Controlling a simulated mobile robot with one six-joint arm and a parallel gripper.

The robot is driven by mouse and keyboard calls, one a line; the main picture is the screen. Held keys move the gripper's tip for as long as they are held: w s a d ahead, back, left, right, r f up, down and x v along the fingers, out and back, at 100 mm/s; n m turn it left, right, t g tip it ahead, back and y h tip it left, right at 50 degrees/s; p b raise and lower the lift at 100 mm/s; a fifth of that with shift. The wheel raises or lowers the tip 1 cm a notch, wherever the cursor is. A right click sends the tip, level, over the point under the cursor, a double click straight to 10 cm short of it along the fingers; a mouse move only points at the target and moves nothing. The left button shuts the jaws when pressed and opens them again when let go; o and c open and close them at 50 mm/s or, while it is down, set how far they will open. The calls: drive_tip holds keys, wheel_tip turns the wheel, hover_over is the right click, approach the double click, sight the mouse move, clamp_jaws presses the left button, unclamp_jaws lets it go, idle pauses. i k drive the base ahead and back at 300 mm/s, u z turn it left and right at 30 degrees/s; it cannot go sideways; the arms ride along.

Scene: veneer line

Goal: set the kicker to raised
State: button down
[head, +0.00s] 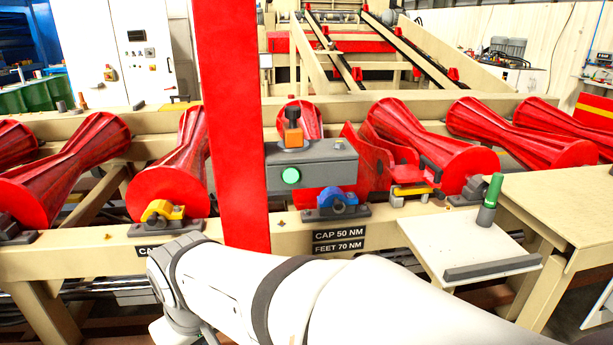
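A grey control box (312,167) is mounted on the front beam, just right of the red post. On its top stands a small selector with an orange body and dark cap (292,128); which setting it is in cannot be told. A green lamp (290,176) shows on its front. Angled red plates (368,172) between the box and the roller to its right may be the kicker; whether they are raised is unclear. My white arm crosses the bottom of the head view in front of the beam. My gripper is not in view.
A thick red post (231,120) stands upright left of the box. Red waisted rollers (430,140) line the beige frame (80,238). A blue bearing cap (337,198) sits below the box. A white shelf (470,250) with a green-topped tool (490,200) juts out at right.

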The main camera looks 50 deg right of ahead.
sight(386, 163)
drive_tip(key=z, duration=2.35)
drive_tip(key=i, duration=1)
